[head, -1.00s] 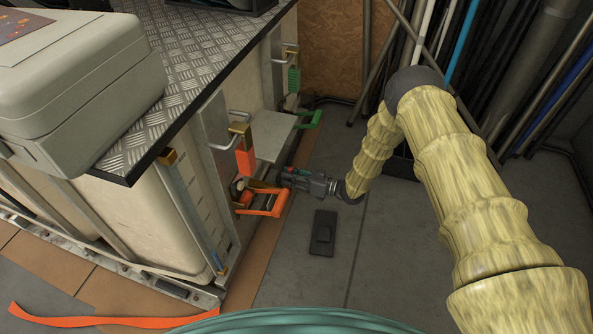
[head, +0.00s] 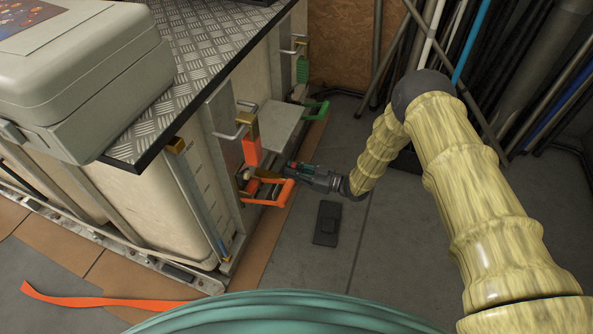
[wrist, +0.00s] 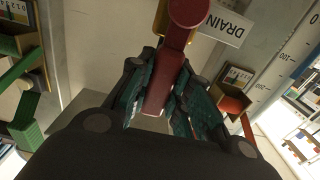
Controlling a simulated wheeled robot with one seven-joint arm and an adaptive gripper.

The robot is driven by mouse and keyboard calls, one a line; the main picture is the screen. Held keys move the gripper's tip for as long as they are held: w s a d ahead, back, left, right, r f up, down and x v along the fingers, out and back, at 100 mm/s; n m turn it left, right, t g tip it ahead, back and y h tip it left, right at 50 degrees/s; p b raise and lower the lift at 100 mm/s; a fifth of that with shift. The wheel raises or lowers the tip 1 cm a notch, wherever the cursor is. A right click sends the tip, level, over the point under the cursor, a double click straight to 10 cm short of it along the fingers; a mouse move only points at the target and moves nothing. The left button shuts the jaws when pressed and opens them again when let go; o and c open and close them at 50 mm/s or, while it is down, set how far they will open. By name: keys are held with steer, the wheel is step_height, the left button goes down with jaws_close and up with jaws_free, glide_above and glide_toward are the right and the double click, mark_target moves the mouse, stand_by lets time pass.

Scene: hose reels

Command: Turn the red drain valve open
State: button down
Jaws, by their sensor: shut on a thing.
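The red drain valve handle (wrist: 167,78) shows in the wrist view as a lever running down from a round red hub. A white label reading "DRAIN" (wrist: 222,24) is beside the hub. My gripper (wrist: 160,88) has its teal-padded fingers on both sides of the lever and is shut on it. In the head view my gripper (head: 290,170) reaches in from the right, low on the side of the rack. The valve handle cannot be clearly told apart there, and how far it is turned is unclear.
An orange frame-like handle (head: 268,192) is just below my gripper, and an orange-red block (head: 252,150) is above it. A green handle (head: 315,112) is farther back. A dark flat object (head: 327,222) lies on the floor. Pipes (head: 460,50) lean at the back right.

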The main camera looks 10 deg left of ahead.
steer(key=shift+d, duration=0.15)
steer(key=c, duration=1.3)
jaws_free()
steer(key=d, duration=0.4)
steer(key=s+d, duration=0.1)
steer(key=d, duration=0.2)
steer(key=s+d, duration=0.1)
steer(key=d, duration=0.3)
steer(key=shift+s+d, duration=0.15)
steer(key=shift+d, duration=0.2)
